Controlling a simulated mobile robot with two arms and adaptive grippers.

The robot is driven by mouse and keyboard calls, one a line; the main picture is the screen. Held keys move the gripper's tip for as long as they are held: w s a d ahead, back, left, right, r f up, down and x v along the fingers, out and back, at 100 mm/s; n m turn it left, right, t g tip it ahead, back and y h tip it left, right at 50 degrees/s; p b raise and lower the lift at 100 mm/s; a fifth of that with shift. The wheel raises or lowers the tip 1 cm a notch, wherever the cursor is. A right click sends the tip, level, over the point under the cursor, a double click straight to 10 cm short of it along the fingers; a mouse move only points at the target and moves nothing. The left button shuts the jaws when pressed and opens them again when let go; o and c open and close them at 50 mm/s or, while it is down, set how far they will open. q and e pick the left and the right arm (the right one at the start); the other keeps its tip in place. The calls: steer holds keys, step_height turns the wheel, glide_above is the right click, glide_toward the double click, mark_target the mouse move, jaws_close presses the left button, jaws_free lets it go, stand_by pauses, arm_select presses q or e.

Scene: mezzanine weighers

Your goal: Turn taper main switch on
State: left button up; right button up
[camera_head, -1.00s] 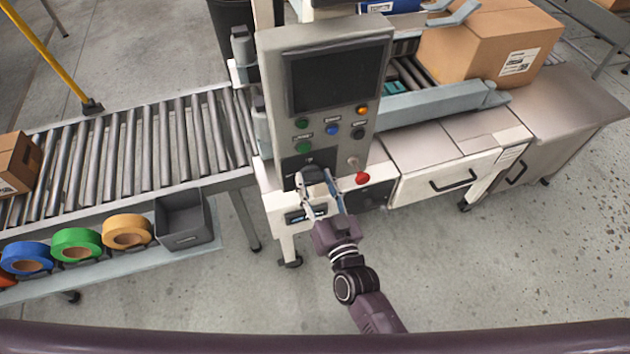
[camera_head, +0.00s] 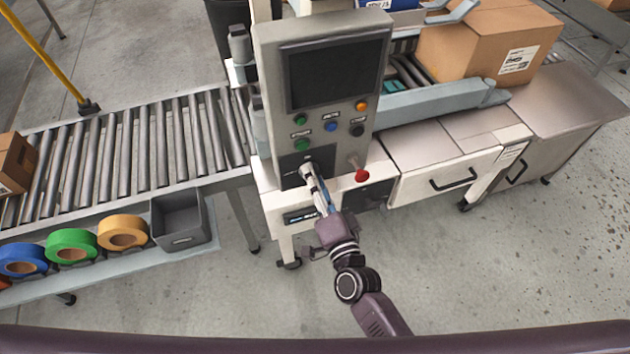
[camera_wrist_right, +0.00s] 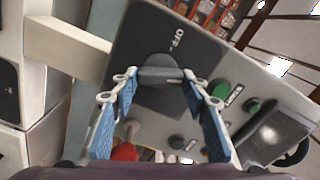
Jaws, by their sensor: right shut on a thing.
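The main switch is a dark grey rotary knob (camera_wrist_right: 155,74) on a black plate marked OFF (camera_wrist_right: 178,37) in the right wrist view. In the head view the black plate (camera_head: 289,164) sits low on the left of the taper's control panel (camera_head: 268,62). My right gripper (camera_head: 308,172) is at the knob, mostly edge-on in the head view. My left gripper is not in view.
Green, blue, orange and black buttons and a red knob (camera_head: 361,175) are close to the right gripper. A roller conveyor (camera_head: 120,150) with tape rolls and a grey bin (camera_head: 181,242) lies left. A cardboard box (camera_head: 480,45) stands right. The floor in front is clear.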

steer(key=shift+f+m+b, duration=0.15)
steer(key=shift+m+b, duration=0.5)
steer(key=shift+m, duration=1.55)
steer(key=o, duration=1.2)
steer(key=shift+c, duration=0.2)
steer(key=v, duration=1.2)
